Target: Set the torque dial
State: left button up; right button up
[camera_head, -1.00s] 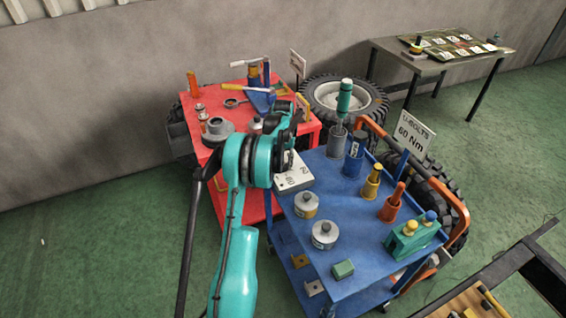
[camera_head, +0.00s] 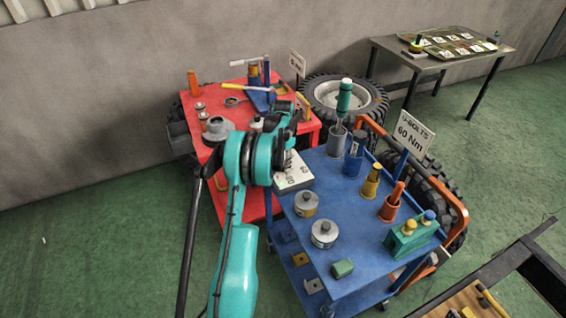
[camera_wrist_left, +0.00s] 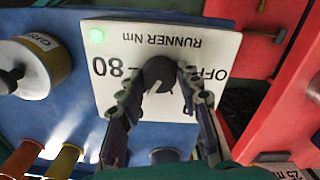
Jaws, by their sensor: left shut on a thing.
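The torque dial is a dark round knob (camera_wrist_left: 160,70) on a white box (camera_wrist_left: 212,45) marked "RUNNER Nm". The labels "OFF" and "80" show on its face; other markings and any pointer are hidden by the fingers. A green light (camera_wrist_left: 97,36) glows at one corner. The same white box (camera_head: 294,176) sits at the far left corner of the blue cart (camera_head: 352,255). My left gripper (camera_wrist_left: 158,88) has its two fingers closed around the knob. In the head view my teal arm hides most of the gripper and the knob. My right gripper is not in view.
Upright tools, a green block (camera_head: 410,237) and a "U-BOLTS 60 Nm" sign (camera_head: 410,132) are further right. A red cart (camera_head: 237,173) with tools adjoins behind. A grey table (camera_head: 450,64) stands back right.

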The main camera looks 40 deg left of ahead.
aim_at(283, 164)
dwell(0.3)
pick_arm(q)
jog(key=o, duration=1.2)
jog(key=shift+c, duration=0.2)
notch_tip(283, 164, up, 12)
